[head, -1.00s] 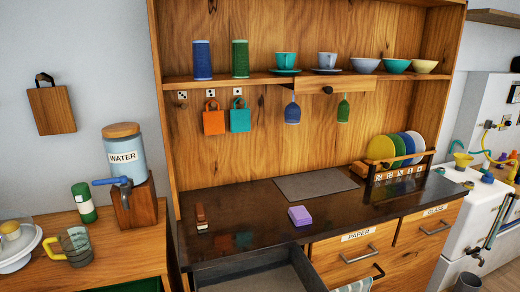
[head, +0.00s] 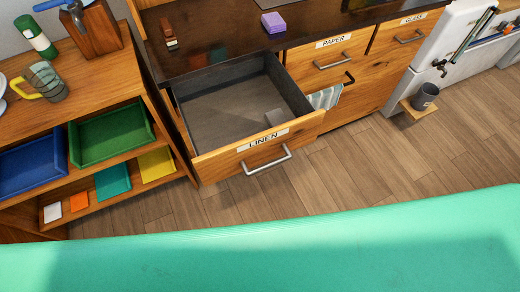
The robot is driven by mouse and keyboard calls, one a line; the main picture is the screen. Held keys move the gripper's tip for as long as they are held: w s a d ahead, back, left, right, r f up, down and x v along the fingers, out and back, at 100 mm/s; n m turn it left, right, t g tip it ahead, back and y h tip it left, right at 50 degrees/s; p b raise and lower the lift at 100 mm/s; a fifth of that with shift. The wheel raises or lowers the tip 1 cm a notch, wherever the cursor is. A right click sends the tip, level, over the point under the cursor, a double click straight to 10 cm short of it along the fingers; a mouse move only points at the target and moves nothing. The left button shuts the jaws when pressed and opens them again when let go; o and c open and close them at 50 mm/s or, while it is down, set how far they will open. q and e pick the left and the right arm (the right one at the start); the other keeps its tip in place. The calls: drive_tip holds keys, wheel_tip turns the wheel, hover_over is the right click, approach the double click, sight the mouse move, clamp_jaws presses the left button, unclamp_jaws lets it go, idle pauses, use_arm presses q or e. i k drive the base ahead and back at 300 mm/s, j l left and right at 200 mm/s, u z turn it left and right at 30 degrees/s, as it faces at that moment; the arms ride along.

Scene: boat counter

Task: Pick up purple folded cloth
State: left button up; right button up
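Neither of my grippers shows in the head view.
The drawer labelled LINEN (head: 240,142) is pulled open below the counter and looks empty apart from a small grey shape inside. A striped towel (head: 325,97) hangs beside it. A brown block (head: 168,33) stands on the counter to the left. A teal surface (head: 260,245) fills the bottom foreground.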

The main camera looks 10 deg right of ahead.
sight(273, 22)
drive_tip(key=i+l+u, duration=0.1)
drive_tip(key=l, duration=0.35)
drive_tip(key=i+l+u, duration=0.1)
drive_tip(key=l, duration=0.35)
drive_tip(key=i+l+u, duration=0.1)
drive_tip(key=i+l, duration=0.15)
drive_tip(key=l, duration=0.25)
drive_tip(key=i+l+u, duration=0.1)
drive_tip(key=l, duration=0.4)
drive_tip(key=i+l+u, duration=0.1)
drive_tip(key=l, duration=0.4)
